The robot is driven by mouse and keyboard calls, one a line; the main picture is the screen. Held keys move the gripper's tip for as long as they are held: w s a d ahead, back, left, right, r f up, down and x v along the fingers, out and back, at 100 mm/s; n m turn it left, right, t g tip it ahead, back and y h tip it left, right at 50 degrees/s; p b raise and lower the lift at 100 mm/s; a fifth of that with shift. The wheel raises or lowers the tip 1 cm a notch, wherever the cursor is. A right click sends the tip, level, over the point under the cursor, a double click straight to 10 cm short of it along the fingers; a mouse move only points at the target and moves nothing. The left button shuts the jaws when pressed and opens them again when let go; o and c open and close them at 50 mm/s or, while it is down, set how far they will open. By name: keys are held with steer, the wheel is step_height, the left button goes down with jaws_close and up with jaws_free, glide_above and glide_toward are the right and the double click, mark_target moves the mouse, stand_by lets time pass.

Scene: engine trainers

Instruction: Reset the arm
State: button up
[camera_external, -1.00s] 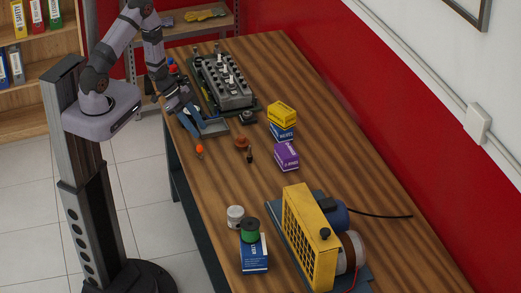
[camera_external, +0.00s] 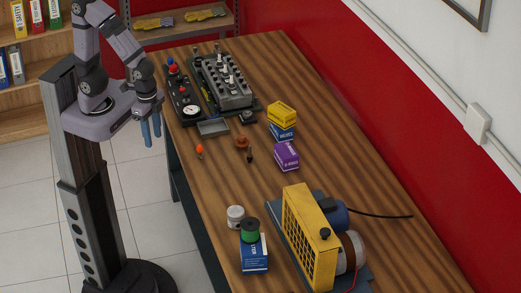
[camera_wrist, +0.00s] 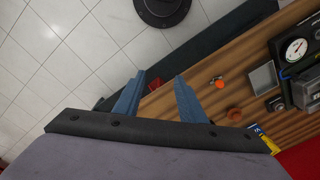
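My gripper (camera_external: 151,132) hangs off the left edge of the wooden workbench (camera_external: 330,150), over the tiled floor, with its blue fingers pointing down. In the wrist view, the two blue fingers of my gripper (camera_wrist: 158,98) stand apart with nothing between them. My arm is folded back close to its column.
On the bench are an engine head trainer (camera_external: 226,80), a gauge panel (camera_external: 185,100), a grey tray (camera_external: 213,128), a yellow box (camera_external: 282,113), a purple box (camera_external: 286,155) and a yellow-grilled machine (camera_external: 310,235). Shelves (camera_external: 35,70) stand behind my arm.

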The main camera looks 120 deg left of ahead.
steer(key=shift+s+d+r, duration=0.15)
steer(key=shift+s+d, duration=0.2)
steer(key=shift+d, duration=0.25)
steer(key=shift+f+b, duration=0.8)
stand_by(0.4)
